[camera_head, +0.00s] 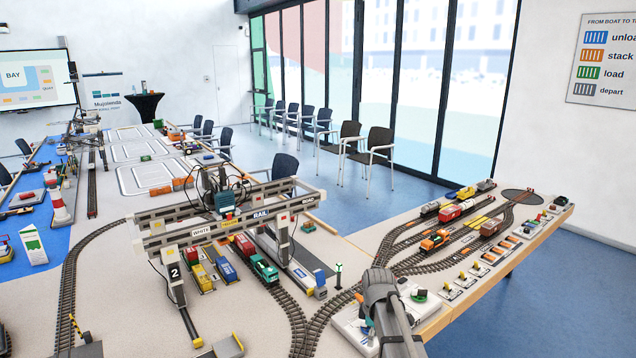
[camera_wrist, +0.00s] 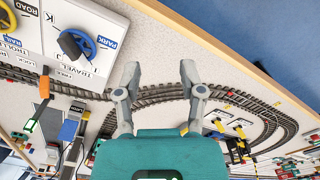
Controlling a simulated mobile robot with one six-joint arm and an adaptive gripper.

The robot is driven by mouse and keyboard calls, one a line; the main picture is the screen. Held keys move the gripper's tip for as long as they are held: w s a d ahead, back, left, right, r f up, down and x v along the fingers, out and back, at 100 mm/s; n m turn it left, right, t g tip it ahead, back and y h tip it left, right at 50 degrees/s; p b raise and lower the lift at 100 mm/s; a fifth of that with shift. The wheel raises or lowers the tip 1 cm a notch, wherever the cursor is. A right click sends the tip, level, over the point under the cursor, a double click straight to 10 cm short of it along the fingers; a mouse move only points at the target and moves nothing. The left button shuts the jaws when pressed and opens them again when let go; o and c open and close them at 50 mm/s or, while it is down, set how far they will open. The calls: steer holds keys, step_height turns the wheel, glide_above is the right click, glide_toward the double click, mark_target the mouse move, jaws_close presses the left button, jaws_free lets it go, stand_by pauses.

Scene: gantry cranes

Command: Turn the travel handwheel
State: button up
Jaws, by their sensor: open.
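The travel handwheel (camera_wrist: 76,43) is a blue wheel with a black handle on a white panel (camera_wrist: 112,25) at the upper left of the wrist view. TRAVEL, PARK and FREE are printed around it. In the head view my arm hides part of the panel (camera_head: 348,323).
A gantry crane (camera_head: 205,232) spans model wagons and a green locomotive (camera_head: 264,268) left of my arm. Curved track (camera_head: 330,305) runs close by. A small green signal (camera_head: 338,274) stands near the panel. More wagons (camera_head: 436,240) and small levers (camera_head: 465,280) occupy the right side.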

steer(key=s+d+f+m+b, duration=0.1)
steer(key=s+f+m+b, duration=0.1)
steer(key=s+m, duration=1.1)
steer(key=s, duration=0.2)
steer(key=shift+s+d+m, duration=0.3)
steer(key=shift+d, duration=0.1)
steer(key=shift+w+f, duration=0.1)
steer(key=w+a+r+m+p, duration=0.1)
steer(key=w+r+m+p, duration=0.2)
steer(key=w+m, duration=0.7)
steer(key=w+r+m+p, duration=0.3)
steer(key=w+m, duration=0.8)
steer(key=w, duration=1)
steer(key=shift+a, duration=0.35)
steer(key=shift+f, duration=0.15)
step_height(320, 180, down, 14)
steer(key=b, duration=1.3)
steer(key=shift+r+b, duration=0.25)
steer(key=shift+b, duration=0.15)
